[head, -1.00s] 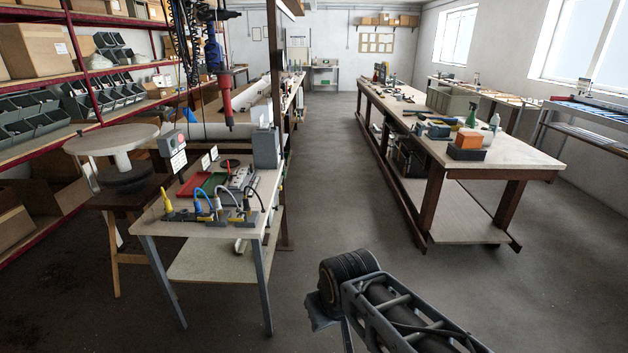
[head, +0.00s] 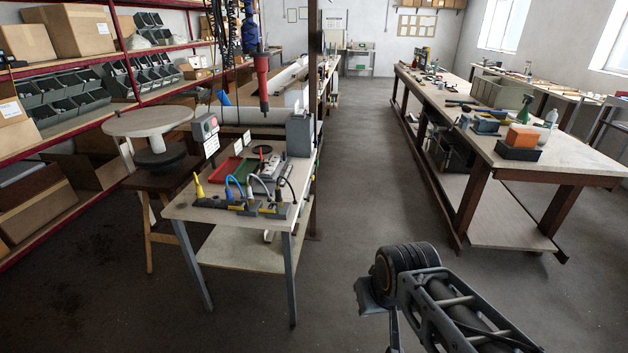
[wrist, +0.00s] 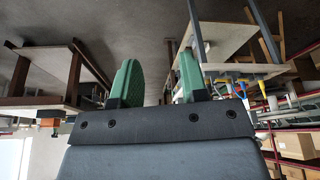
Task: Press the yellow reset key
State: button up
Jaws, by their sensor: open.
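A small grey-legged table (head: 195,211) stands left of centre in the head view. It carries a yellow upright plug-like piece (head: 198,187), a row of connectors with cables (head: 245,206), a grey box with a red round part (head: 205,127), a red tray (head: 224,170) and a grey block (head: 300,134). I cannot make out for sure which yellow part is the reset key. My gripper (wrist: 157,82) is open and empty, its green fingers apart in the wrist view. The same table shows upside down there, beyond the fingers at upper right. The fingers do not show in the head view.
A long workbench (head: 580,168) stands on the right, with an orange box (head: 521,137) on its near end. A round-topped stand (head: 147,120) is left of the small table, before red shelving (head: 122,66). Grey floor (head: 362,180) is clear between table and bench.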

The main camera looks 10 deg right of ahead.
grip_shut()
dwell(1.5)
